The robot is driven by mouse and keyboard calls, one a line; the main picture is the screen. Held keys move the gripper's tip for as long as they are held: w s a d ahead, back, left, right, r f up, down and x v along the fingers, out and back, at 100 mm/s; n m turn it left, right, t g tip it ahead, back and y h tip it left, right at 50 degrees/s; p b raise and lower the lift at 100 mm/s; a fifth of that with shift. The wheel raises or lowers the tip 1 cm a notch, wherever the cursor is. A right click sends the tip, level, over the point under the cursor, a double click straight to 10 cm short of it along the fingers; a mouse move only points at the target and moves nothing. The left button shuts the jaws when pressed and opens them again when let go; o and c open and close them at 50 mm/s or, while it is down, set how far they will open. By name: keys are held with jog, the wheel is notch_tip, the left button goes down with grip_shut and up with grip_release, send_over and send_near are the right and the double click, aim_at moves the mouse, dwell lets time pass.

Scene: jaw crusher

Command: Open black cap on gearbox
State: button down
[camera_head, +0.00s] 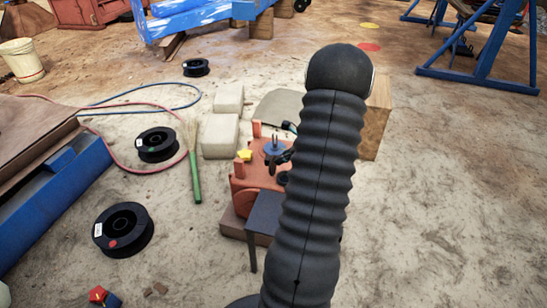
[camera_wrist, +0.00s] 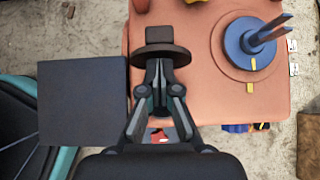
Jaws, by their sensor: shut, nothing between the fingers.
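The orange gearbox (camera_wrist: 200,95) fills the upper middle of the wrist view. The black cap (camera_wrist: 163,56), a dark disc with a raised square tab, sits at its left side. My gripper (camera_wrist: 160,68) is shut with its fingertips at the cap's near edge in the picture. Whether they touch the cap I cannot tell. A blue round part with two prongs (camera_wrist: 262,42) stands on the gearbox to the right. In the head view the gearbox (camera_head: 241,183) is partly hidden behind my arm. The cap (camera_head: 283,177) shows as a small dark spot beside my arm.
A dark square plate (camera_wrist: 82,100) lies left of the gearbox. In the head view pale blocks (camera_head: 219,136), a green-handled brush (camera_head: 195,175) and black spools (camera_head: 124,230) lie to the left. A wooden block (camera_head: 377,118) stands behind my arm. Sandy ground at right is clear.

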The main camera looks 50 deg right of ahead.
jog(key=shift+w+a, duration=0.15)
jog(key=shift+w, duration=0.15)
dwell(0.4)
jog(key=shift+r, duration=0.2)
